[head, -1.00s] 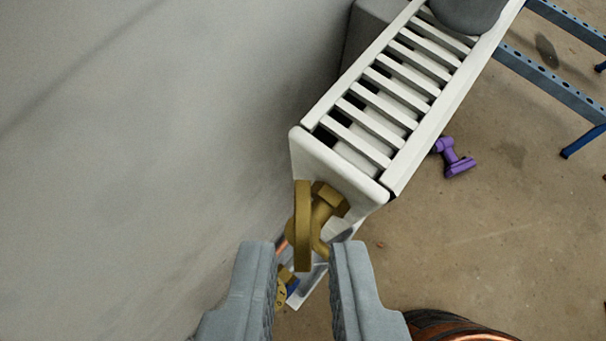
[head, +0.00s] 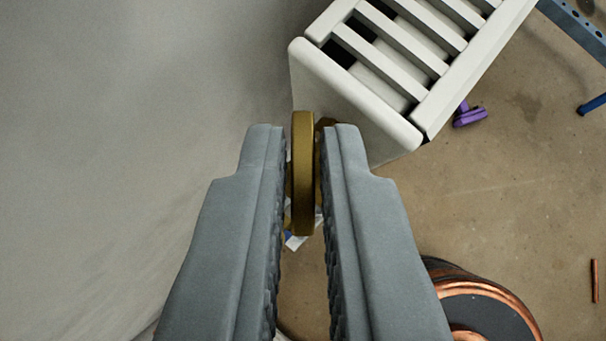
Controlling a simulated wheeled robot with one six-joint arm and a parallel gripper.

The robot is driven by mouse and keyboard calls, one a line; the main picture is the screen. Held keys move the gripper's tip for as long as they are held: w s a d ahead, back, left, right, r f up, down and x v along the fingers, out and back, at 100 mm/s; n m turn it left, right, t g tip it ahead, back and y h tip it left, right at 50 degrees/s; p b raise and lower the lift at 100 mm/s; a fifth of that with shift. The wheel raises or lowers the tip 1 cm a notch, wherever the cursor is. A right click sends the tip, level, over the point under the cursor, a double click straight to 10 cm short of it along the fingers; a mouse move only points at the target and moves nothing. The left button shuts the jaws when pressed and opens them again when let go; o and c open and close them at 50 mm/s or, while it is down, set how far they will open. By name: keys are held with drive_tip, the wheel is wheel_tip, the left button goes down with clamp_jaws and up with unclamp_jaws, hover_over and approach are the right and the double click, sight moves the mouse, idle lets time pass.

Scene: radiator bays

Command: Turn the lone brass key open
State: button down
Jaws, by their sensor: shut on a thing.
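The brass key (head: 303,175) stands edge-on at the near end of a white radiator (head: 350,105). My gripper (head: 304,145) has its two grey fingers on either side of the key, shut on it, with the key between the fingertips. The brass valve body behind the key is mostly hidden by the key and the right finger.
A grey wall (head: 130,120) runs close along the left. A copper coil (head: 480,305) lies at the lower right, and a short copper pipe (head: 594,281) is at the right edge. A purple object (head: 469,116) lies on the floor beside the radiator. A blue-grey rack (head: 580,30) stands at the upper right.

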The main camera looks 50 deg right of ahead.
drive_tip(key=shift+s+d+n+t+y, duration=0.15)
drive_tip(key=shift+n+t+y, duration=0.85)
drive_tip(key=shift+n, duration=0.8)
drive_tip(key=c, duration=1.9)
unclamp_jaws()
drive_tip(key=v, duration=1.7)
drive_tip(key=shift+r, duration=0.3)
drive_tip(key=shift+f, duration=0.1)
